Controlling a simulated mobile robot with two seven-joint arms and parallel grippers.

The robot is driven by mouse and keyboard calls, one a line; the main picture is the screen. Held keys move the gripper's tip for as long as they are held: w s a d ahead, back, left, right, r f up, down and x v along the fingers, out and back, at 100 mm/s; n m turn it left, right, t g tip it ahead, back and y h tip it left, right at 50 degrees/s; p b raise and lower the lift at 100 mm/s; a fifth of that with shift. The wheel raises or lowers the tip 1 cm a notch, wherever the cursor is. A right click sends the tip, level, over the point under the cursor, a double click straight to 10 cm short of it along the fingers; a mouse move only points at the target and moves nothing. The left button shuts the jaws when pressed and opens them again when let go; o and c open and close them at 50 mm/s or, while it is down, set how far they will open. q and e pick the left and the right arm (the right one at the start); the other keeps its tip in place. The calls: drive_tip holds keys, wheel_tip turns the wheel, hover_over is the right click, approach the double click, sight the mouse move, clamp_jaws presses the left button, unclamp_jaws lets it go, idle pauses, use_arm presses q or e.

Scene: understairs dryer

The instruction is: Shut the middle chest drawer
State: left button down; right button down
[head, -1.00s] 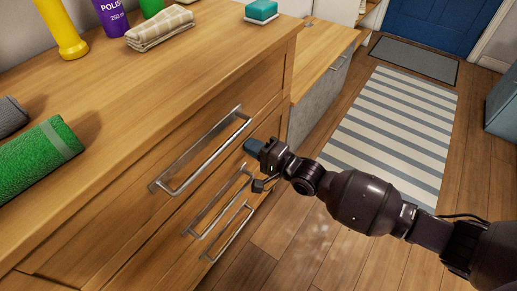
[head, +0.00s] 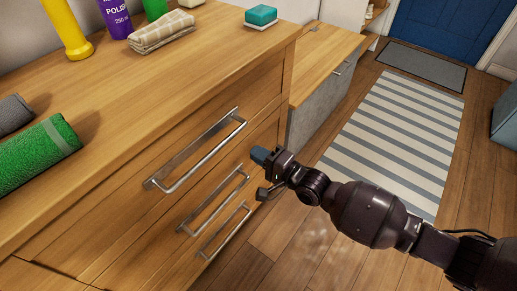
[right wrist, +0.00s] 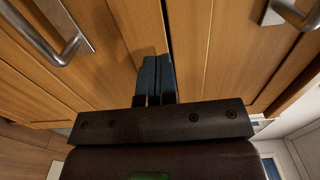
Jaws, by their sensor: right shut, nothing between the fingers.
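The wooden chest has stacked drawers with bar handles. The middle drawer's handle (head: 213,203) sits between the top handle (head: 197,150) and the bottom handle (head: 225,231). The middle drawer's front looks close to flush with its neighbours; any small gap is hard to tell. My right gripper (head: 260,155) is shut and empty, beside the chest front, to the right of the middle handle. In the right wrist view its blue-grey fingertips (right wrist: 155,75) point at the wooden fronts, close to a dark seam; contact cannot be told. My left gripper is out of view.
A lower cabinet (head: 320,105) stands beyond. A striped rug (head: 395,140) covers floor at right.

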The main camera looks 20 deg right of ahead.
use_arm(q)
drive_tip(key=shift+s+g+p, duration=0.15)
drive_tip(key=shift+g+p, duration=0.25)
drive_tip(key=shift+p, duration=0.55)
use_arm(e)
drive_tip(key=v, duration=1)
drive_tip(key=shift+s+d, duration=0.15)
drive_tip(key=shift+s, duration=0.05)
